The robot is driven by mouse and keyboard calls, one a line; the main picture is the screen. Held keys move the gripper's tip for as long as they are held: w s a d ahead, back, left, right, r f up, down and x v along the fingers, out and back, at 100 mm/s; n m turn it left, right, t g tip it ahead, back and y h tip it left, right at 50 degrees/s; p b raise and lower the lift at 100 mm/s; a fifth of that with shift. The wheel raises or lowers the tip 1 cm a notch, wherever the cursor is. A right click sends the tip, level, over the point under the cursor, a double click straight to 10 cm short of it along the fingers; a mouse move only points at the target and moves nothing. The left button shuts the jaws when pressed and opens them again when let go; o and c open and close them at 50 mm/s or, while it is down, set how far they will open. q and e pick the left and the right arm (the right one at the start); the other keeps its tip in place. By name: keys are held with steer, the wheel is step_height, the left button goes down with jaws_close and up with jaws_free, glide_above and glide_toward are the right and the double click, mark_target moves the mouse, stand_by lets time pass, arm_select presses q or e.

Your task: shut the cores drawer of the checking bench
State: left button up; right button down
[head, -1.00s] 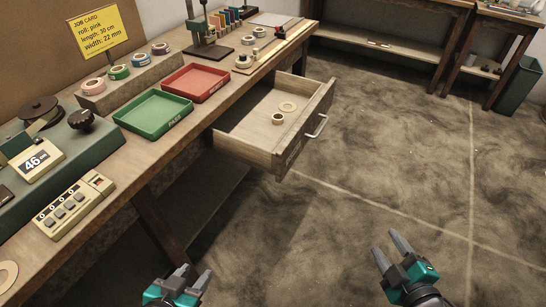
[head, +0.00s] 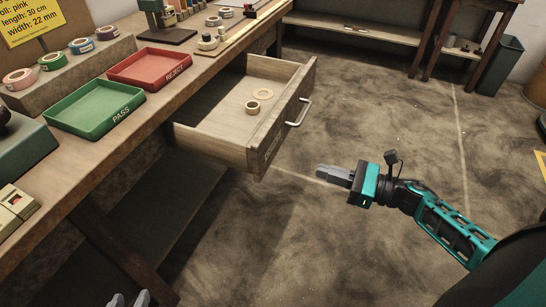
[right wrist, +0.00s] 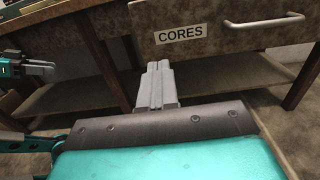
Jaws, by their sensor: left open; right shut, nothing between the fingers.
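The cores drawer (head: 283,125) of the checking bench stands pulled out, with a ring and a small core inside. Its metal handle (head: 299,113) is on the front face. In the right wrist view the drawer front (right wrist: 225,40) shows the CORES label (right wrist: 181,34) and the handle (right wrist: 264,21). My right gripper (head: 322,171) is shut and empty, in front of the drawer and apart from it, pointing towards it. In the right wrist view its fingers (right wrist: 158,66) appear just below the label. My left gripper (head: 129,299) is open at the bottom edge, mostly cut off.
The bench top (head: 150,110) holds a green PASS tray (head: 97,128), a red REJECT tray (head: 150,86) and tape rolls. A bench leg (head: 125,250) stands below. The floor right of the drawer is clear. A bin (head: 500,65) stands far right.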

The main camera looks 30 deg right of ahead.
mark_target(267, 154)
steer(key=x, duration=1.2)
steer(key=shift+w, duration=0.15)
arm_select(q)
steer(key=shift+s+f, duration=0.25)
steer(key=shift+f, duration=0.05)
